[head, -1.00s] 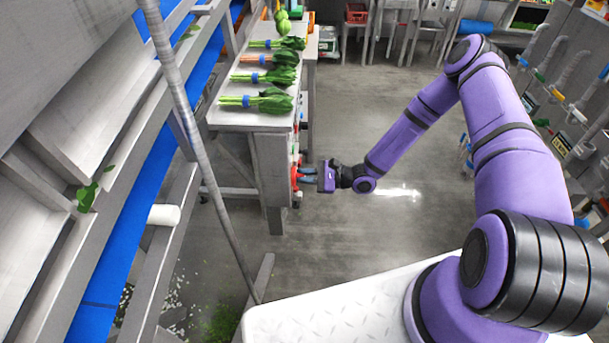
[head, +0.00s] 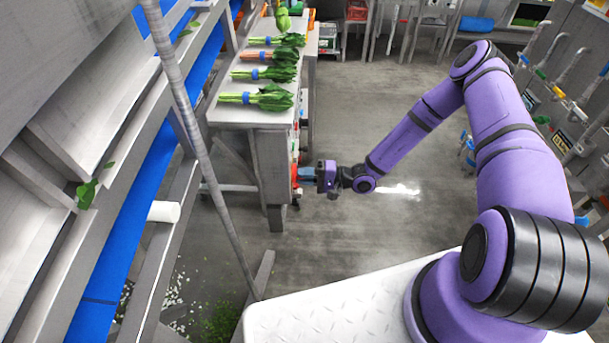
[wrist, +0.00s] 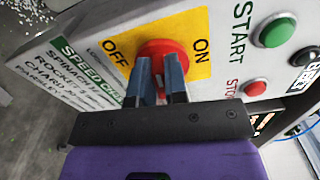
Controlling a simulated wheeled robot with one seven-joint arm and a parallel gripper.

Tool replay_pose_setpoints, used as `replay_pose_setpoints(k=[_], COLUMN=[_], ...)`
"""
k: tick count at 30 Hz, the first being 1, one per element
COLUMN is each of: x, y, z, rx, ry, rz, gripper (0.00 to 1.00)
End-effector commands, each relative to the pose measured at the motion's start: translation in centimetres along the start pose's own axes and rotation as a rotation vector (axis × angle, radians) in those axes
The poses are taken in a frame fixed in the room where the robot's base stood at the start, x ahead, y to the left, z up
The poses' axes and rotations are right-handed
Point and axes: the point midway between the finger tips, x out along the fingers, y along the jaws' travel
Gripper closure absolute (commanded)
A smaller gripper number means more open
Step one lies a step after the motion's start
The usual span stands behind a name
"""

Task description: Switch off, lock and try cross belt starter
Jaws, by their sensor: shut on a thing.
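The red rotary switch (wrist: 163,47) sits on a yellow plate (wrist: 205,22) marked OFF and ON in the wrist view. My gripper (wrist: 161,64) is shut on the switch, with its two blue-grey fingers on either side of its handle. The fingers hide much of the handle, so I cannot tell exactly where it points. A green START button (wrist: 277,32) and a red STOP button (wrist: 254,88) are on the panel to the right. In the head view my gripper (head: 306,175) reaches the panel at the bench's end; the switch is mostly hidden there. I see no padlock.
A green-headed speed chart (wrist: 83,70) is left of the switch. A black button (wrist: 304,57) is at the panel's right. Bunches of greens (head: 262,97) lie on the bench (head: 235,116) above my gripper. The floor (head: 370,110) around my forearm is clear.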

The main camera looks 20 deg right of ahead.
Motion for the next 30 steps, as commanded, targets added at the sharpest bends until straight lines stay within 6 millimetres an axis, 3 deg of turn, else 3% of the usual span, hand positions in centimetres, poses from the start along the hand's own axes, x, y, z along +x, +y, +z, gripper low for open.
replay_pose_setpoints(k=[9,26,27,30], x=[-0.10,-0.10,-0.10,-0.09], y=[0.24,0.30,0.30,0.28], z=[0.00,0.01,0.01,0.01], rx=[-0.128,-0.158,-0.158,-0.157], ry=[0.001,0.000,0.000,0.000], rz=[0.001,0.002,0.002,0.002], gripper=[1.00,1.00,0.82,0.61])
